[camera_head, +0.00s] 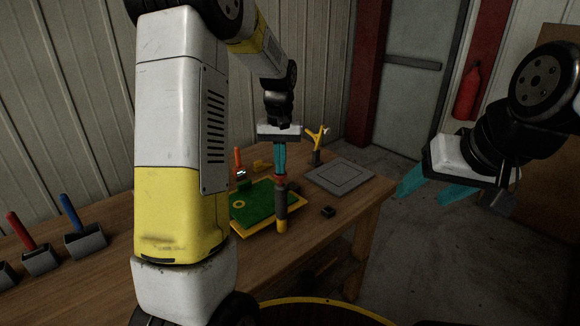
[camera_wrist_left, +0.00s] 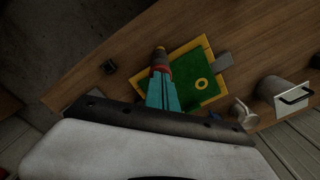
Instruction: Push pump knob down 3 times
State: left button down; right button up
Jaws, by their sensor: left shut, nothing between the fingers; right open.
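The pump (camera_head: 281,206) is a dark grey upright cylinder with a red top and a yellow lower end. It appears in front of the green panel's right side. The red knob (camera_head: 280,181) is at its top, partly hidden by my fingers. My left gripper (camera_head: 280,173) points down with its teal fingers shut and empty, tips right at the knob; I cannot tell whether they press on it. In the left wrist view the fingertips (camera_wrist_left: 160,76) meet the red part of the pump (camera_wrist_left: 161,62). My right gripper (camera_head: 428,190) is open and empty, right of the table.
A green panel with a yellow frame (camera_head: 240,222) lies on the wooden table (camera_head: 110,250). A grey square plate (camera_head: 340,174), a small black block (camera_head: 328,211) and a yellow forked piece (camera_head: 317,138) are near. Red-handled (camera_head: 40,259) and blue-handled (camera_head: 85,241) tools stand left.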

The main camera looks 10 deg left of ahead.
pick_arm(q)
jog(key=shift+f, duration=0.95)
jog(key=shift+r, duration=1.4)
jog(key=shift+f, duration=0.7)
